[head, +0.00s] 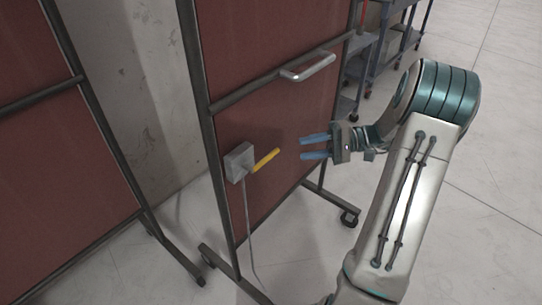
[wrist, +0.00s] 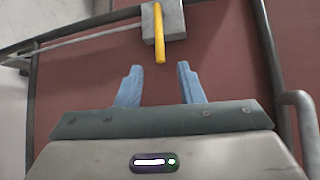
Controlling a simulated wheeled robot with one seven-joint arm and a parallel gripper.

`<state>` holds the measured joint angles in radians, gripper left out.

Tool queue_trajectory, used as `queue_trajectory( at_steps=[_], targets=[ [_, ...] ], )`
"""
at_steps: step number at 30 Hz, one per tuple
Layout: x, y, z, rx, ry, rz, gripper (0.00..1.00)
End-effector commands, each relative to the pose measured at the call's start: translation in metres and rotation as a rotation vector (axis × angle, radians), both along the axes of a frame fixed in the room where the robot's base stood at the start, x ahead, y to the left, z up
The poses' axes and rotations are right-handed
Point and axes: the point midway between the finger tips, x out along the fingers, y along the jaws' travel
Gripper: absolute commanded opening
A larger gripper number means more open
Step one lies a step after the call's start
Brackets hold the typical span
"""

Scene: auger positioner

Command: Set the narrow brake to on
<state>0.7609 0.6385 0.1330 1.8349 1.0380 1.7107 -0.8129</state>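A small grey box (head: 239,162) with a yellow lever (head: 265,160) is mounted on the frame of a red-brown panel, low on its left side. The lever sticks out from the box, to the right and slightly up in the head view. In the wrist view the box (wrist: 168,22) is at the top and the yellow lever (wrist: 159,34) points down toward my fingers. My gripper (head: 314,147) is open and empty, with blue fingers apart. It is to the right of the lever's tip and not touching it.
A metal handle (head: 308,67) sticks out of the panel (head: 280,110) above the lever. It also shows at the right in the wrist view (wrist: 300,125). A cable (head: 247,235) hangs from the box. Another wheeled panel (head: 50,170) stands left; shelving (head: 385,40) stands behind.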

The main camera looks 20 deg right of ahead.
Motion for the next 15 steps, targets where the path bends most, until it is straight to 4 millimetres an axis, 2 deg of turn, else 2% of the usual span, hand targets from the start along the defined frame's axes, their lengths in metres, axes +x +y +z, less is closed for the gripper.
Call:
queue_trajectory(
  at_steps=[1,6,12,15],
  targets=[
    [0.001,0.012,-0.002,0.002,0.001,0.004,0.34],
    [0.006,0.049,-0.007,0.001,0.001,0.004,0.34],
    [0.012,0.083,-0.012,0.0,0.002,0.002,0.34],
    [0.013,0.094,-0.014,-0.001,0.001,0.002,0.34]
  ],
)
